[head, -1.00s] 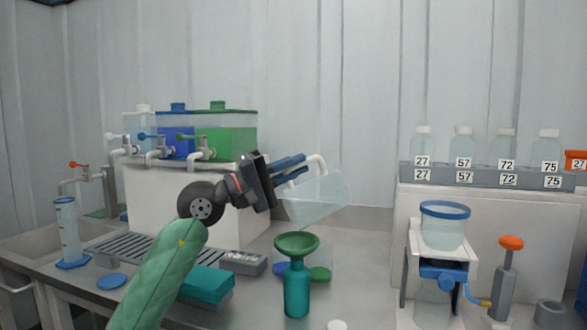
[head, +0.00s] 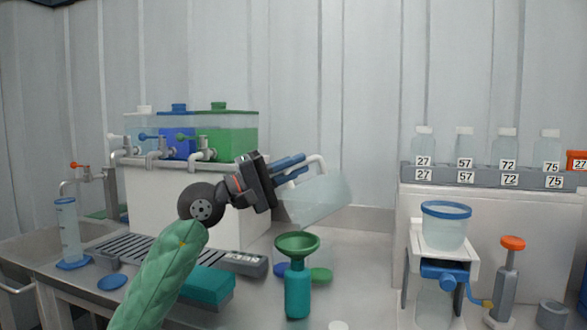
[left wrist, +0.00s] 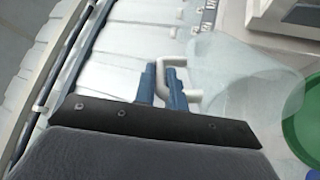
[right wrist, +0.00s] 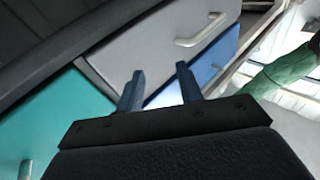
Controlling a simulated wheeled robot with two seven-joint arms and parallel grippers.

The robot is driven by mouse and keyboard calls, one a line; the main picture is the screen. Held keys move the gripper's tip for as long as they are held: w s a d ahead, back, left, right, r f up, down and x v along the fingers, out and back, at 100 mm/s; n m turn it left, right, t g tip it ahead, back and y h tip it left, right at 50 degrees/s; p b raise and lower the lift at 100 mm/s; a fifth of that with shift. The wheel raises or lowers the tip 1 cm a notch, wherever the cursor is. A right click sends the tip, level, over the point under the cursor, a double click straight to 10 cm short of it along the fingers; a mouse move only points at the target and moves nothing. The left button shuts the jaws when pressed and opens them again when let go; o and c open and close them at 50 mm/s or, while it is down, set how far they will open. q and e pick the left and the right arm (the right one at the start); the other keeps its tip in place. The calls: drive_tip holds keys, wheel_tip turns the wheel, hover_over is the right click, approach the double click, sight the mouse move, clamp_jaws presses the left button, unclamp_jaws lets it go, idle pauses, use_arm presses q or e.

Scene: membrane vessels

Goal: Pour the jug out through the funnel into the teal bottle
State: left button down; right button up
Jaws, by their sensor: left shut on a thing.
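The clear jug (head: 312,202) hangs in the air, strongly tilted, above the green funnel (head: 297,246). The funnel sits in the mouth of the upright teal bottle (head: 297,292) on the bench. My left gripper (head: 297,170) is shut on the jug's white handle (head: 319,163). In the left wrist view the handle (left wrist: 190,82) is at the fingertips, the jug (left wrist: 250,85) lies beyond, and a green round edge, apparently the funnel (left wrist: 306,130), is at the right. I cannot make out liquid in the jug or a stream. My right gripper (right wrist: 160,80) is open and empty, outside the head view.
Blue and green tanks (head: 229,135) with taps stand on a white block behind. A teal box (head: 208,287) lies left of the bottle. A filter stand with a blue-rimmed cup (head: 445,228) stands right. Green and blue discs lie behind the bottle. Drawers (right wrist: 170,38) face the right wrist.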

drive_tip(key=s+d+r+t+y+b, duration=0.1)
drive_tip(key=r+t, duration=0.3)
drive_tip(key=r, duration=0.6)
drive_tip(key=s+d+r+t+y+b, duration=0.1)
drive_tip(key=s+r+t, duration=0.2)
drive_tip(key=r, duration=0.7)
drive_tip(key=shift+r+t, duration=0.4)
idle(2.2)
idle(2.0)
